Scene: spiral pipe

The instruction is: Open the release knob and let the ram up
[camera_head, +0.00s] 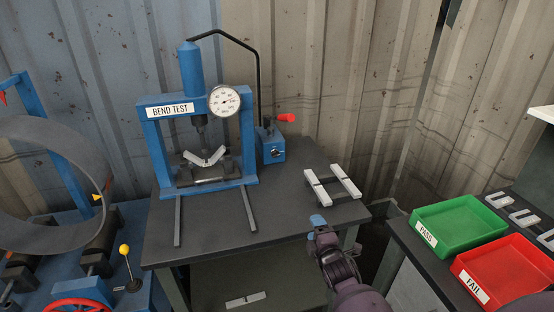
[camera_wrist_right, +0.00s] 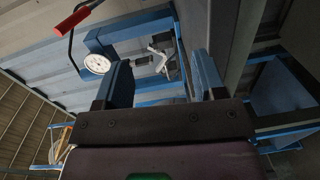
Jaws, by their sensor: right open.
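The blue press (camera_head: 245,150) labelled BEND TEST stands at the back of the dark table. Its dark ram (camera_head: 201,133) points down at a pale V-shaped bent piece (camera_head: 205,159); I cannot tell whether they touch. A blue pump (camera_head: 271,143) with a red-gripped lever (camera_head: 286,117) stands right of the press. A small dark round spot on its front may be the release knob (camera_head: 275,153). My right gripper (camera_head: 318,222) is open and empty near the table's front right edge, well short of the pump. In the wrist view its fingers (camera_wrist_right: 163,88) stand apart. My left gripper is out of view.
Pale strips on a small rack (camera_head: 332,186) lie at the table's right. Green PASS (camera_head: 462,226) and red FAIL (camera_head: 505,270) trays stand on the right bench. A black hose (camera_head: 258,80) arches from pump to press. The table's middle is clear.

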